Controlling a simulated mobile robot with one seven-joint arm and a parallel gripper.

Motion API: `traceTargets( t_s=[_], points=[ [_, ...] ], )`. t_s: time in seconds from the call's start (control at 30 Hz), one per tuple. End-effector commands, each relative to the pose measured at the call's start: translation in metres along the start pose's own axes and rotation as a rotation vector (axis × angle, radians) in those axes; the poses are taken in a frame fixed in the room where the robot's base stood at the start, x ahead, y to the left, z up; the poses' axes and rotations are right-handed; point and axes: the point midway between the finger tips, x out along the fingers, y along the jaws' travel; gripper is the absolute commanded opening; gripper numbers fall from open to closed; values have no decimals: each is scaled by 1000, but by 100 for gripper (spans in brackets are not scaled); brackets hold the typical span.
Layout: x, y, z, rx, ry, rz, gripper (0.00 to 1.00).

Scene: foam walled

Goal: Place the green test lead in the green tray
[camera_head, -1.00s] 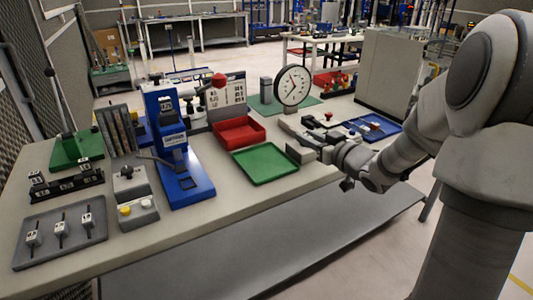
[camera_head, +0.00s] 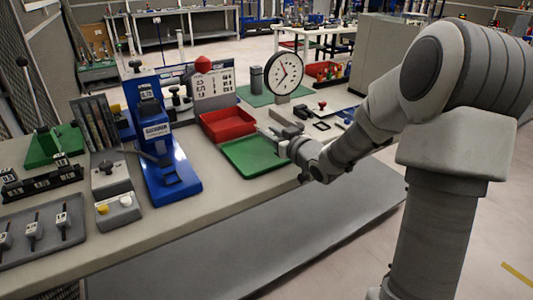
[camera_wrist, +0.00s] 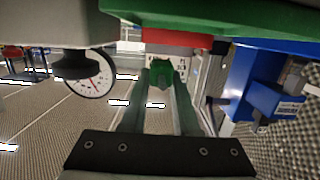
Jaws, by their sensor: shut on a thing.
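The green tray (camera_head: 250,160) lies flat on the bench, in front of the red tray. It also shows as a green band along the top of the wrist view (camera_wrist: 235,14). My gripper (camera_head: 274,136) is at the tray's right edge, apparently just above it. In the wrist view my gripper's two long fingers (camera_wrist: 161,88) point away from the camera. They are shut on a small green piece, seemingly the green test lead (camera_wrist: 162,73). The rest of the lead cannot be made out. In the head view the lead is too small or hidden to tell.
The red tray (camera_head: 228,124) stands behind the green one. A blue press (camera_head: 167,150) stands to the left, and a round dial gauge (camera_head: 283,73) behind to the right. A blue tray (camera_head: 349,115) lies right of my wrist. The bench front edge is clear.

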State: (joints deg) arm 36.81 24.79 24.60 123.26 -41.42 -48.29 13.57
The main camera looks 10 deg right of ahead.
Motion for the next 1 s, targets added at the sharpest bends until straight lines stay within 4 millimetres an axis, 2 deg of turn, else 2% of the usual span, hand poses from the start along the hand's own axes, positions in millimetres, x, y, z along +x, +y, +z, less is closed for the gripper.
traceTargets(
  t_s=[0.2,0.47,0.87,0.9,1.0],
  points=[
    [11,-6,10,0,0,0,0],
    [16,-6,45,2,-1,1,0],
    [16,-6,49,0,0,1,0],
    [16,-5,47,0,0,1,36],
    [16,-5,47,0,0,1,54]
  ],
)
